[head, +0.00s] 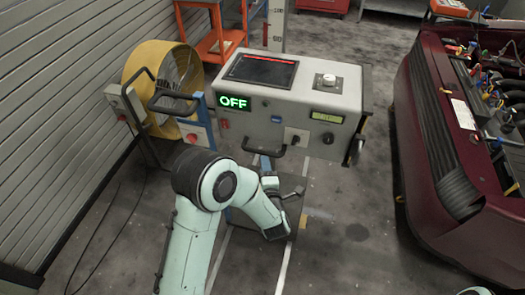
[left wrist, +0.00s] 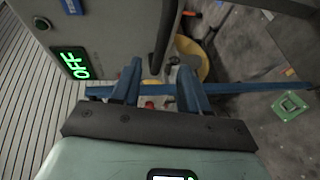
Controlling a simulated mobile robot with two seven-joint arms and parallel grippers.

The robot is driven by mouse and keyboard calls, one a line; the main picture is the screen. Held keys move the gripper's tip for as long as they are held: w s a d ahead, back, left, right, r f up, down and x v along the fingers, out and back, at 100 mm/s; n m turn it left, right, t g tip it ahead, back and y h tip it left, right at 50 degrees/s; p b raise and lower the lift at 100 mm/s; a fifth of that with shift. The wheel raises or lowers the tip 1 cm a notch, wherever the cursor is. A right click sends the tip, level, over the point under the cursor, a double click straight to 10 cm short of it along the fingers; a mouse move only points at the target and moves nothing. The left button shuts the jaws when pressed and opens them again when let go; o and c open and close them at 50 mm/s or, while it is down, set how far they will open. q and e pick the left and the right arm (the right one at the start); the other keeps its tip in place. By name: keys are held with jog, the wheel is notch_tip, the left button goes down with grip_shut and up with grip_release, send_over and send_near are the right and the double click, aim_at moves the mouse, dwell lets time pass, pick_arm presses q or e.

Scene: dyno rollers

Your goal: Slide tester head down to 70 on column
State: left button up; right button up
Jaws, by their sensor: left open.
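My left gripper (head: 266,164) is small and partly hidden by my arm, low in front of the console. In the left wrist view its two blue fingers (left wrist: 158,80) are apart, with nothing clearly held between them. My right gripper is out of view; only a bit of my right arm shows at the bottom right.
The grey console (head: 345,82) with a green OFF display (head: 234,102) blocks the middle. A yellow fan (head: 180,78) stands left, an orange shelf (head: 226,40) behind. A dark red car (head: 440,150) with its engine bay open fills the right. Floor between console and car is clear.

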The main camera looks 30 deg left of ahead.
aim_at(262, 154)
pick_arm(q)
jog(key=p+x, duration=0.1)
jog(key=x, duration=0.7)
jog(key=shift+w+p, duration=0.2)
jog(key=shift+p, duration=0.15)
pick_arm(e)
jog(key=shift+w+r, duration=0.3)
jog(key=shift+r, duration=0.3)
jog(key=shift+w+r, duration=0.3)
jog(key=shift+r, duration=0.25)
pick_arm(q)
grip_shut()
